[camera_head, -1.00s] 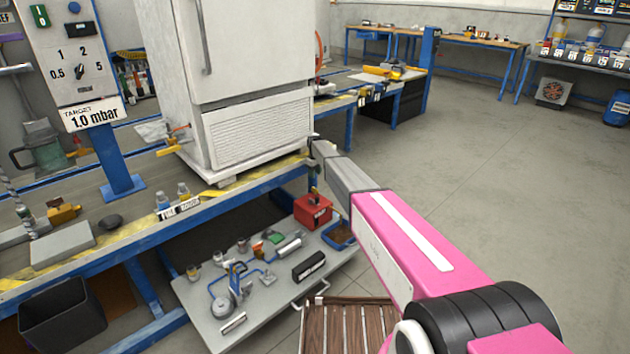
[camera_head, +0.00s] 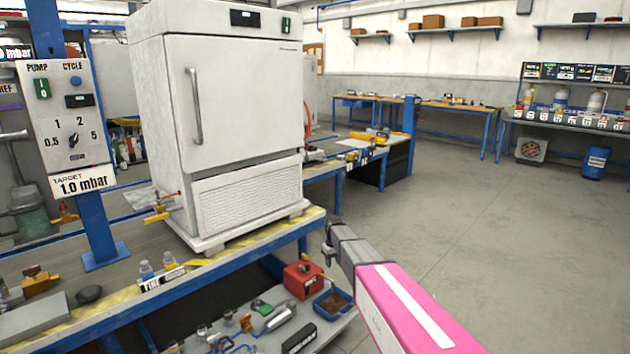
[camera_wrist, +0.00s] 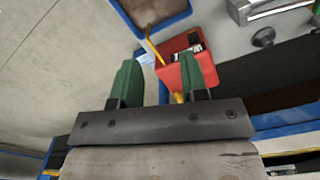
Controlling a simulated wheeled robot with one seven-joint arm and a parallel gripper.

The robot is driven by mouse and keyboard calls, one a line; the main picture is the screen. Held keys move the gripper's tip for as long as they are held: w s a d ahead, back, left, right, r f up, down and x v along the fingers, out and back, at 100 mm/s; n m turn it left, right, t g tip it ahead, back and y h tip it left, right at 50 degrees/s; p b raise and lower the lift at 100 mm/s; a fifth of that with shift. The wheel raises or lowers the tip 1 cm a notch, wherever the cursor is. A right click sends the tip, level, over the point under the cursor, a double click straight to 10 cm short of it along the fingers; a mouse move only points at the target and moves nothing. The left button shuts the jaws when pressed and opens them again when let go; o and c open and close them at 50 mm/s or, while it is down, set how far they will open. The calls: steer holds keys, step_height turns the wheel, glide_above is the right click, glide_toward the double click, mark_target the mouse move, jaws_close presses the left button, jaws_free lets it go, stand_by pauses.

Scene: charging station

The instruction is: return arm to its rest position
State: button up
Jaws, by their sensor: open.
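My pink arm (camera_head: 402,308) reaches in from the lower right in the head view, with its grey wrist toward the bench corner. My gripper (camera_head: 328,248) is at its far end, beside the front right corner of the blue bench and above the red box. In the wrist view, the two green fingers of my gripper (camera_wrist: 163,80) stand apart with nothing held between them. The red box (camera_wrist: 190,65) shows beyond and partly behind the right finger. It also shows on the lower shelf in the head view (camera_head: 302,279).
A white refrigerator-like cabinet (camera_head: 240,130) stands on the blue bench (camera_head: 230,255). A control panel (camera_head: 70,120) is at left. A blue tray (camera_head: 333,303) and several tools lie on the grey lower shelf (camera_head: 325,335). Open floor (camera_head: 470,220) lies to the right.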

steer(key=s+d+r+m, duration=0.1)
steer(key=s+d+r, duration=0.1)
steer(key=s, duration=0.9)
steer(key=s+d+r+m, duration=0.2)
steer(key=s+d, duration=0.3)
steer(key=s, duration=0.7)
steer(key=s+d+r+m, duration=0.2)
steer(key=s+d+r, duration=0.1)
steer(key=s, duration=0.9)
steer(key=shift+d+r, duration=0.15)
steer(key=shift+d, duration=0.35)
steer(key=shift+s, duration=0.15)
